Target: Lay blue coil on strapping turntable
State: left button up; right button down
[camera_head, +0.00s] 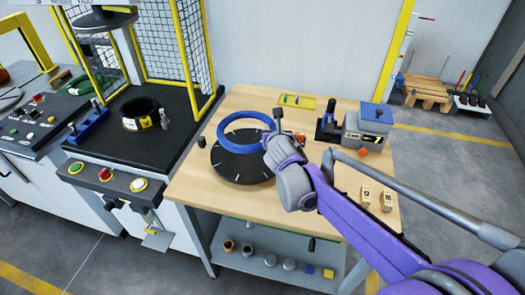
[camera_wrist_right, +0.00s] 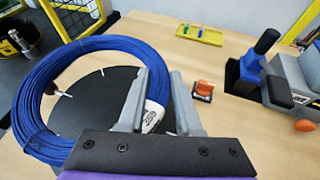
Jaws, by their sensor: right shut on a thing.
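The blue coil (camera_head: 224,136) is a ring of blue wire with a white label. In the wrist view the coil (camera_wrist_right: 32,100) fills the left side, its label between my fingers. My right gripper (camera_head: 275,128) is shut on the coil's right side; its fingers also show in the wrist view (camera_wrist_right: 160,78). The strapping turntable (camera_head: 245,170) is a black disc with white marks on the wooden table. The coil overlaps the turntable's far part in the head view and appears held above it; the exact gap is unclear. My left gripper is not in view.
A strapping tool (camera_head: 368,128) with a blue top stands right of the turntable, an orange-topped piece (camera_wrist_right: 204,88) nearer. A yellow tray (camera_head: 293,102) lies at the back. Two small wooden blocks (camera_head: 365,195) lie front right. A black machine bed (camera_head: 115,150) borders the left.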

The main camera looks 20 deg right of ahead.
notch_tip(320, 180, down, 8)
jog(key=shift+w+f+b, duration=0.1)
jog(key=shift+b, duration=0.3)
jog(key=c, duration=0.6)
grip_release()
jog(key=p+v, duration=0.1)
jog(key=v, duration=1.1)
